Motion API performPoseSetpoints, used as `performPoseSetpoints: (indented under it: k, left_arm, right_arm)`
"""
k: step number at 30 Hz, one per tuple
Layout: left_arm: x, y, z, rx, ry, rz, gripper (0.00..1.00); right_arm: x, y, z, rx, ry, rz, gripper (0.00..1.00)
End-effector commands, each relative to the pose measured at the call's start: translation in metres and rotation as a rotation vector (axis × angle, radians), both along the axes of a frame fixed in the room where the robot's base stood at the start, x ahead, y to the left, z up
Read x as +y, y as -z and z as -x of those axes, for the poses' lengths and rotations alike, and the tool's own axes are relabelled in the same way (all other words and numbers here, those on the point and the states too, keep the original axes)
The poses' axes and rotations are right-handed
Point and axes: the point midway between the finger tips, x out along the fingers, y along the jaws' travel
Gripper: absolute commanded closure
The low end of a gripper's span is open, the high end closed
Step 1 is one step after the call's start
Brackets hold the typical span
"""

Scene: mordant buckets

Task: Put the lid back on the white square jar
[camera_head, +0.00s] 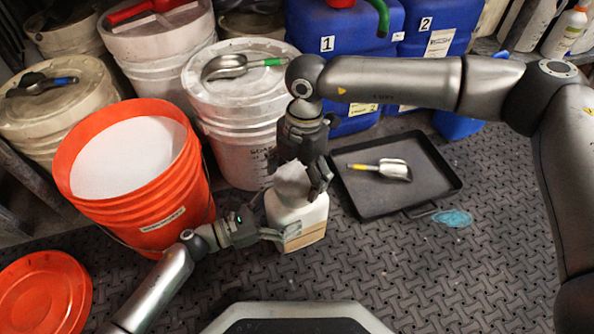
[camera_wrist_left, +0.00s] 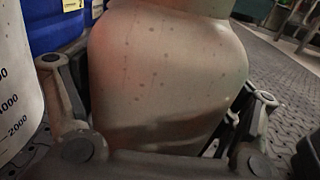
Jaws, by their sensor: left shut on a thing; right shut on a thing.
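The white square jar (camera_head: 298,217) stands on the dark floor, with a brown label low on its front. My left gripper (camera_head: 283,233) is shut on the jar's lower body from the left. In the left wrist view the jar's pale, speckled body (camera_wrist_left: 165,75) fills the space between the fingers. My right gripper (camera_head: 303,180) comes down from above and is shut on a whitish lid (camera_head: 292,174) at the top of the jar. The lid hides the jar's mouth, and I cannot tell whether it is seated or just above the rim.
An orange bucket (camera_head: 172,207) of white powder stands at the left; its orange lid (camera_head: 45,293) lies on the floor. Lidded white buckets (camera_head: 243,120) and blue jugs (camera_head: 345,62) stand behind. A black tray (camera_head: 345,190) with a scoop (camera_head: 390,169) lies right, near a blue spill (camera_head: 453,218).

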Motion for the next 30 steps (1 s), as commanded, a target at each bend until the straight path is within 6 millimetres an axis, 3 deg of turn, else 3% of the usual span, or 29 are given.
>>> performPoseSetpoints:
  k: [30]
  left_arm:
    - [-0.001,0.0,0.001,0.001,0.002,0.002,0.57]
  right_arm:
    - [0.0,0.011,0.0,0.001,0.001,0.0,0.24]
